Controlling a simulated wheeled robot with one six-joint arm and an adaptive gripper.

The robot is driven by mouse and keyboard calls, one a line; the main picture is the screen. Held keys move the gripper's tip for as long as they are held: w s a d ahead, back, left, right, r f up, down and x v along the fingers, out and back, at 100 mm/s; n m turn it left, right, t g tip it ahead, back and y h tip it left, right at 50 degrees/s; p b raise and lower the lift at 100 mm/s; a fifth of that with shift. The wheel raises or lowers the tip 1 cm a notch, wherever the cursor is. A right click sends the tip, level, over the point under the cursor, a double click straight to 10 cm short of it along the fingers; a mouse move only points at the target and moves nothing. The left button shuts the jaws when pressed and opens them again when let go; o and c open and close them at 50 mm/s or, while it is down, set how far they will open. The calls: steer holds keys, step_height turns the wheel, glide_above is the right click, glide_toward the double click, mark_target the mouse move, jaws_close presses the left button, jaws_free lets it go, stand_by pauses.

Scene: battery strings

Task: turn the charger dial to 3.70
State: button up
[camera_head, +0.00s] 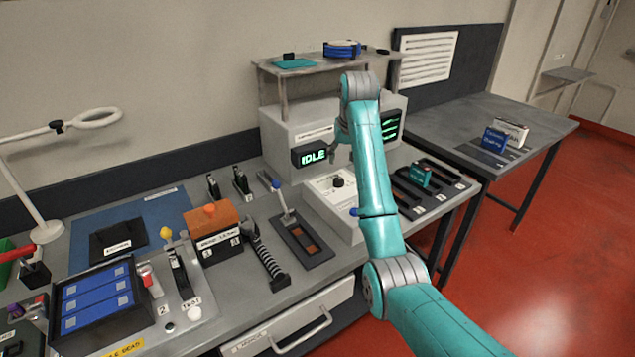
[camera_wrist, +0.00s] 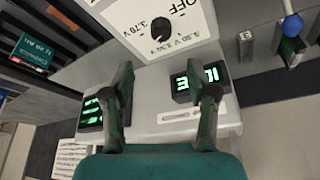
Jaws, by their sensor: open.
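The charger (camera_head: 285,130) is a pale grey box on the bench with a lit display (camera_head: 313,156) reading IDLE. Its dial (camera_head: 338,182) is a small black knob on a white sloped panel. In the wrist view the dial (camera_wrist: 160,32) sits among printed labels, with OFF and 3.70 V readable and others hard to read. I cannot tell for certain which label the knob points to. My gripper (camera_wrist: 165,85) is open and empty, its two fingers apart below the dial in the wrist view. In the head view my arm partly hides the charger, and the fingers are near its display.
A lever with a blue ball (camera_head: 275,184) stands left of the dial. Slots with a teal battery (camera_head: 420,174) lie to the right. A second lit screen (camera_head: 391,125) is on the charger. A shelf (camera_head: 300,68) stands above it. An orange-topped box (camera_head: 212,232) is farther left.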

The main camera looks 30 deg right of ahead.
mark_target(339, 179)
steer(key=shift+n+t, duration=0.3)
steer(key=shift+n, duration=0.2)
steer(key=x, duration=1)
steer(key=shift+s+a+f, duration=0.15)
steer(key=shift+f, duration=0.2)
jaws_close()
